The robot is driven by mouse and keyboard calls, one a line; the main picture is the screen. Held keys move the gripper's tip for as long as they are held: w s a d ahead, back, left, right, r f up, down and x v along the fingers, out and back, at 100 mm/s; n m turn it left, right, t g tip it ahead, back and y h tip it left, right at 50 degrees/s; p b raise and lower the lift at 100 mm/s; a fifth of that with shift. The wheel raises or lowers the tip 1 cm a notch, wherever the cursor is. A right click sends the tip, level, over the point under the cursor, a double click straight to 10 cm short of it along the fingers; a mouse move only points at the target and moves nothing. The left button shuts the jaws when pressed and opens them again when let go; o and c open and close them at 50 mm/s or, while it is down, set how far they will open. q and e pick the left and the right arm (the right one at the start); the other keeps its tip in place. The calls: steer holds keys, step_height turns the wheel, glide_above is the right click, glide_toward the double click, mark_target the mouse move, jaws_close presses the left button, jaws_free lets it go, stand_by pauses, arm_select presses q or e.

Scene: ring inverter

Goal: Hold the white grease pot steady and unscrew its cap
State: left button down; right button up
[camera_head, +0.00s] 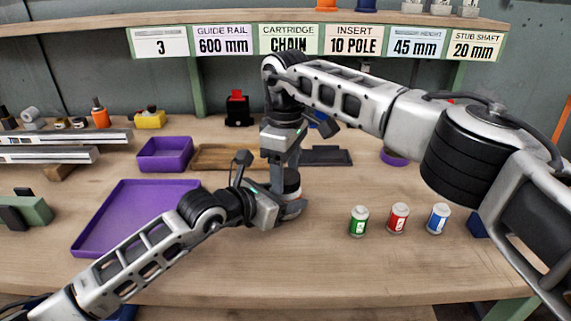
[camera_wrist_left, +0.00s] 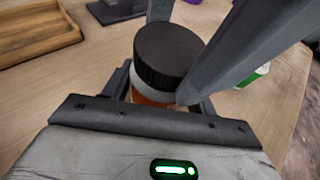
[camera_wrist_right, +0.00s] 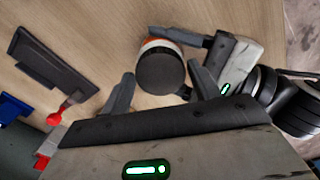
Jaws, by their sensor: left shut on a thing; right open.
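The white grease pot (camera_head: 291,208) stands upright on the bench, mostly hidden by my grippers in the head view. An orange band shows on its white body in the left wrist view (camera_wrist_left: 150,98). Its round black cap (camera_wrist_left: 170,55) sits on top and also shows in the right wrist view (camera_wrist_right: 160,71). My left gripper (camera_head: 285,206) is shut on the pot's body from the side, below the cap. My right gripper (camera_wrist_right: 162,86) points down from above, open, with one finger on each side of the cap and gaps between. Whether the cap is loosened cannot be told.
Green (camera_head: 359,221), red (camera_head: 398,218) and blue (camera_head: 438,218) small cans stand right of the pot. A purple tray (camera_head: 100,215) lies to the left. A wooden tray (camera_head: 215,157) and a dark flat holder (camera_head: 326,156) lie behind. The front bench is clear.

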steer(key=c, duration=0.8)
steer(key=n, duration=0.2)
steer(key=shift+n, duration=0.4)
steer(key=n, duration=1.2)
steer(key=shift+r, duration=0.1)
steer(key=n, duration=0.7)
steer(key=shift+n, duration=0.4)
steer(key=n, duration=1.9)
steer(key=shift+n, duration=0.3)
steer(key=n, duration=0.5)
steer(key=shift+r, duration=0.1)
steer(key=n, duration=0.6)
steer(key=shift+n, duration=0.4)
steer(key=shift+r, duration=0.15)
